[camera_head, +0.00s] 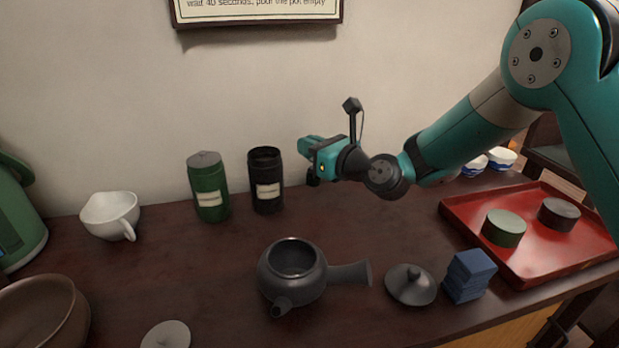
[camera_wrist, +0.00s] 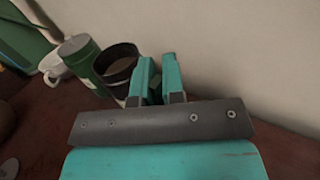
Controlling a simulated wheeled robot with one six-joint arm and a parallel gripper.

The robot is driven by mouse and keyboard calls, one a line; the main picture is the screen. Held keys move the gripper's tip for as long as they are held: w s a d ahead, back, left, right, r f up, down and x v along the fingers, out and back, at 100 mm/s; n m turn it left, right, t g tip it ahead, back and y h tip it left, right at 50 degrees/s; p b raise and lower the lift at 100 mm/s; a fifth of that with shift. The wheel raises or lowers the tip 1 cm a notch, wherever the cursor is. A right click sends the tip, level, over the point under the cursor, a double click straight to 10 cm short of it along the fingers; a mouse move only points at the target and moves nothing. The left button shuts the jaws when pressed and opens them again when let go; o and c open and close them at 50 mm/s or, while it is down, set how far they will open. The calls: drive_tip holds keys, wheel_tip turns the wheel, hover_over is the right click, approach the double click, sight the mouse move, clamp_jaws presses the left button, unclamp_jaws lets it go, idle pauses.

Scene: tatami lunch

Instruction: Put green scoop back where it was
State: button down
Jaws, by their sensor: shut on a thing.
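My gripper (camera_head: 312,160) is in the air right of the canisters, its fingers nearly together on a narrow thing. I take this to be the green scoop, but its shape is hidden in both views. In the wrist view the gripper (camera_wrist: 160,78) has its fingertips just right of the black canister's rim. The black canister (camera_head: 266,192) stands upright with an open, dark top; it also shows in the wrist view (camera_wrist: 119,62). The green canister (camera_head: 208,200) stands to its left with a grey top, and shows in the wrist view (camera_wrist: 80,58).
A dark teapot (camera_head: 292,283), its loose lid (camera_head: 411,284) and stacked blue blocks (camera_head: 468,276) stand at the front. A red tray (camera_head: 533,263) holds a green round piece (camera_head: 503,228) and a dark one (camera_head: 559,214). A white pitcher (camera_head: 108,214) stands left.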

drive_tip(key=shift+f+b, duration=0.75)
drive_tip(key=shift+f, duration=1.9)
drive_tip(key=shift+f, duration=0.1)
